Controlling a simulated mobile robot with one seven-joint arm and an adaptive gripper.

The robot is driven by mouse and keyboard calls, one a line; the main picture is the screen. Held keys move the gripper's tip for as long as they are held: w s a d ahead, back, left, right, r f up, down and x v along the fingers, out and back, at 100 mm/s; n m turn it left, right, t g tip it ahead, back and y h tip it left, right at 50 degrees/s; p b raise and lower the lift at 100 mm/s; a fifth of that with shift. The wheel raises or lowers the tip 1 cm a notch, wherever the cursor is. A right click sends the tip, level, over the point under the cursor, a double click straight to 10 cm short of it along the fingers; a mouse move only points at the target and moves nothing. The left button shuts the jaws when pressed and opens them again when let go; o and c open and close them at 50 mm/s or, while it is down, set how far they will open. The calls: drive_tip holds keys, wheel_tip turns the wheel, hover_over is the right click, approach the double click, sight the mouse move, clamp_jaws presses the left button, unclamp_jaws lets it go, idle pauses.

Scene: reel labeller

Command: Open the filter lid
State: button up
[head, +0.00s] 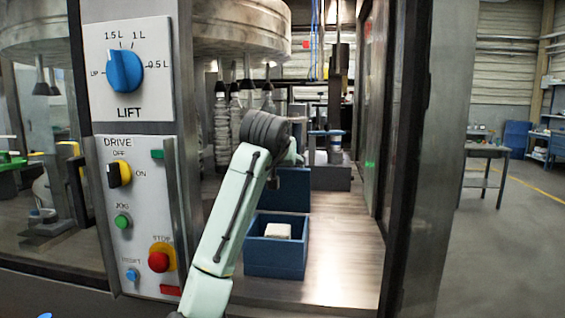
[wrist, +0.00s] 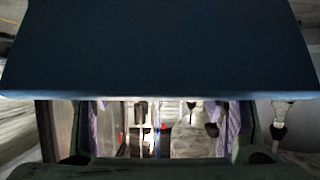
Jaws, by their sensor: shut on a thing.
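The blue filter box (head: 275,262) stands on the machine's bed in the head view, open at the top, with a pale block (head: 278,231) inside. Its blue lid (head: 290,190) stands raised, roughly upright, behind the box opening. In the wrist view the lid (wrist: 160,50) is a broad dark blue panel filling the upper half, very close to the camera. My gripper (wrist: 160,125) is shut on the lid; its two fingers show at left and right below the panel. In the head view my arm mostly hides the gripper, and the grip contact is not clear.
The control panel (head: 140,215) with knobs and a red stop button stands left of my arm. A dark door post (head: 405,150) bounds the opening on the right. Bare metal bed (head: 340,245) lies right of the box. A round drum (head: 240,30) hangs above.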

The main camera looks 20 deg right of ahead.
drive_tip(key=shift+d+f, duration=0.2)
drive_tip(key=shift+f, duration=0.55)
drive_tip(key=o, duration=1.3)
drive_tip(key=shift+o, duration=0.8)
drive_tip(key=shift+w+d+f, duration=0.1)
drive_tip(key=shift+w, duration=0.05)
drive_tip(key=shift+o, duration=1.3)
drive_tip(key=shift+r, duration=0.45)
drive_tip(key=v, duration=1.2)
